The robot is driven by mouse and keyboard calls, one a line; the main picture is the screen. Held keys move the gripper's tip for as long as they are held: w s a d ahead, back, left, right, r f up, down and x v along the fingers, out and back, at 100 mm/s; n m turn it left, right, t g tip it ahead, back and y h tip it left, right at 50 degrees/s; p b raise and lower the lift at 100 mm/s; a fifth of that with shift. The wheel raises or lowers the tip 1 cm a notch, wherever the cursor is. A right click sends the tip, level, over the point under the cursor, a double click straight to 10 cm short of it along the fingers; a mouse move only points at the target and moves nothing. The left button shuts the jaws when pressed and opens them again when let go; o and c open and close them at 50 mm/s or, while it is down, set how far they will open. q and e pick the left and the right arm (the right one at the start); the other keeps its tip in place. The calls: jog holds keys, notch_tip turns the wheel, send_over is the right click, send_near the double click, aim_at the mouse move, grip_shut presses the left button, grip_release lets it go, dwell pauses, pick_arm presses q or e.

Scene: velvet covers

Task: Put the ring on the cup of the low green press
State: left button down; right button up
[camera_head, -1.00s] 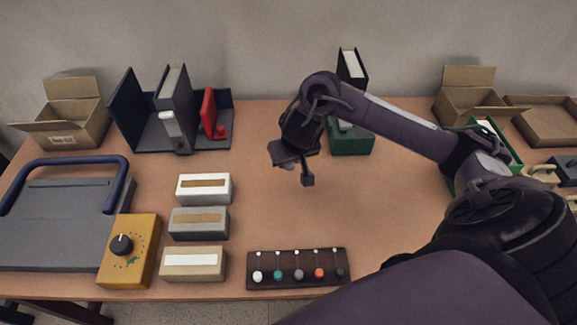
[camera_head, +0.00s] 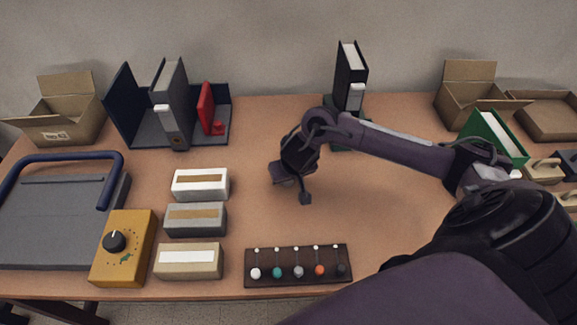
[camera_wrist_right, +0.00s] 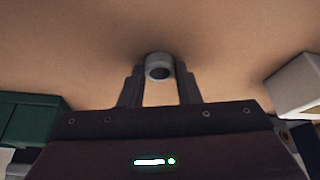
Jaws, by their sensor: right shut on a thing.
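A small grey ring (camera_wrist_right: 159,66) is between the fingertips of my right gripper (camera_wrist_right: 160,82) in the right wrist view, with its round opening facing the camera. The fingers are shut on it. In the head view my right gripper (camera_head: 290,184) hangs over the middle of the table, and the ring cannot be made out there. A dark green base (camera_head: 345,148) stands behind and to the right of the gripper, partly hidden by my arm. A dark green block also shows at the left of the right wrist view (camera_wrist_right: 30,118). I cannot make out a cup on it. My left gripper is not in view.
A tall black binder-like block (camera_head: 350,75) rises behind the green base. White, grey and beige boxes (camera_head: 200,184) stand left of the gripper. A dark peg rack (camera_head: 298,266) lies at the front edge. The table around the gripper is clear.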

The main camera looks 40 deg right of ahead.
jog(key=o, duration=0.9)
jog(key=shift+f, duration=0.1)
jog(key=shift+o, duration=0.2)
